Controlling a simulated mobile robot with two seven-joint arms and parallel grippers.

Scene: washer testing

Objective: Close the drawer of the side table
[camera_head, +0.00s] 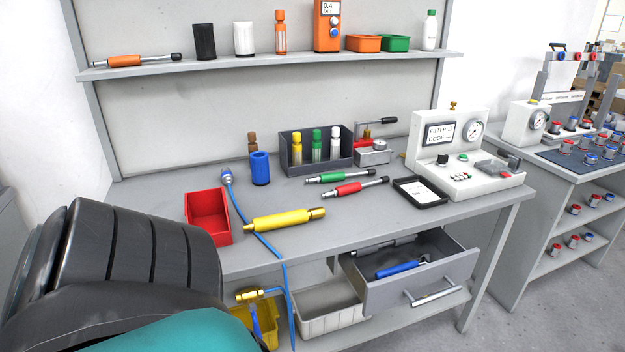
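The grey side table (345,222) stands in the middle of the view. Its grey drawer (385,292) is pulled out toward the lower right, under the right part of the tabletop. A silver bar handle (432,297) is on the drawer's front panel. A blue-handled tool (402,269) and a grey tool (385,245) lie inside the open drawer. Neither gripper is in view. A black ribbed and teal part, which looks like my own arm, fills the lower left and hides the table's left front.
A blue hose (262,238) hangs over the table's front edge, left of the drawer. A white bin (328,308) and a yellow bin (240,312) sit below. A test unit (465,165) stands on the tabletop at right.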

